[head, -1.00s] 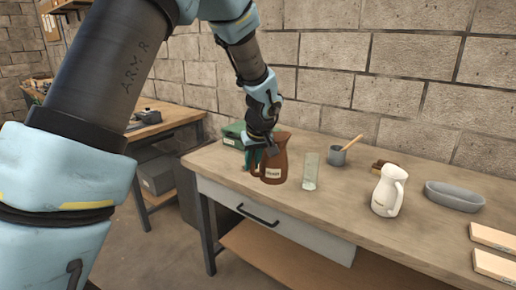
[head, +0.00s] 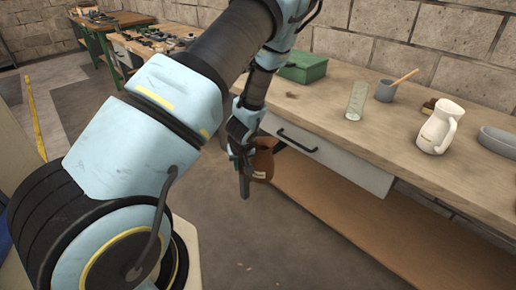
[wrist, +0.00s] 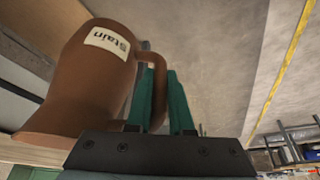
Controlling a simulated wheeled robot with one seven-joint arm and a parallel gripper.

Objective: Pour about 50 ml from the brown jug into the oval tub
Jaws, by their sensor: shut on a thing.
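The brown jug (head: 264,160) is held in the air in front of the workbench, beside the drawer front and below the bench top level. My gripper (head: 242,165) is shut on its handle. In the wrist view the jug (wrist: 85,85) shows a "Stain" label, and the green fingers (wrist: 160,100) close around the handle. The inside of the jug is hidden. The oval tub (head: 499,141) is grey and stands on the bench at the right edge of the head view, partly cut off. It is well apart from the jug.
On the workbench (head: 385,125) stand a green box (head: 303,67), a clear glass (head: 356,101), a grey cup (head: 386,91) with a wooden stick and a white jug (head: 438,128). A lower shelf (head: 330,205) runs under the bench. Floor in front is open.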

